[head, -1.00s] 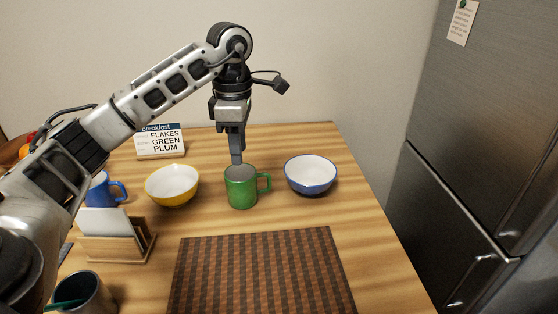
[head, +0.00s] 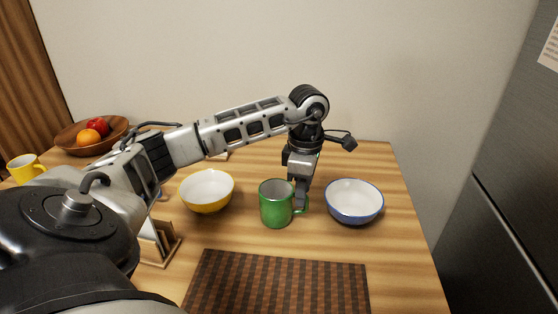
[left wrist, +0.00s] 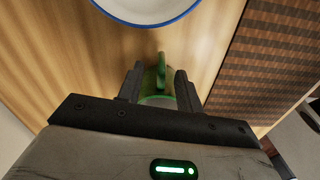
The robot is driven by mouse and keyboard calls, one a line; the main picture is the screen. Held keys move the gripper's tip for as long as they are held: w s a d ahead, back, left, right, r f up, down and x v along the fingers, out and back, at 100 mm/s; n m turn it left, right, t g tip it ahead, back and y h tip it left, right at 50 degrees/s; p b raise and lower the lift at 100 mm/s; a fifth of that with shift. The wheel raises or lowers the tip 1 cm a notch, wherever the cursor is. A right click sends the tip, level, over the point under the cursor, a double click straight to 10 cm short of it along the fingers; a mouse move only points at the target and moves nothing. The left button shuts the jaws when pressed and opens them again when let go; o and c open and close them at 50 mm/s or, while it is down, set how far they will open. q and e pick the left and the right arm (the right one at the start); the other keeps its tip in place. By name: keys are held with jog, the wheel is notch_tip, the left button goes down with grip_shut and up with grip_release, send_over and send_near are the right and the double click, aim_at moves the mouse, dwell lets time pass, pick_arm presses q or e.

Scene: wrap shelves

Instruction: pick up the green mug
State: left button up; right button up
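The green mug (head: 274,205) stands upright on the wooden table, between a yellow bowl and a blue-rimmed bowl. Its handle points right, toward the blue-rimmed bowl. My left gripper (head: 301,196) points down at the handle side of the mug. In the left wrist view, the left gripper (left wrist: 158,86) is open, with one finger on each side of the green handle (left wrist: 161,72). Gaps show between the fingers and the handle. Part of the mug's rim shows below the handle there; the rest is hidden by the gripper body. My right gripper is out of view.
The blue-rimmed bowl (head: 354,201) stands close right of the gripper. The yellow bowl (head: 207,191) is left of the mug. A striped brown placemat (head: 277,285) lies in front. A wooden fruit bowl (head: 70,144) and yellow mug (head: 24,168) are far left. A fridge (head: 500,190) stands at right.

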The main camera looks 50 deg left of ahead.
aim_at(306, 209)
pick_arm(q)
jog(key=shift+w+d+f, duration=0.15)
jog(key=shift+d+f, duration=0.05)
jog(key=shift+f, duration=1.2)
jog(key=shift+w+d+f, duration=0.1)
jog(key=shift+d+f, duration=0.1)
jog(key=shift+f, duration=1.15)
grip_shut()
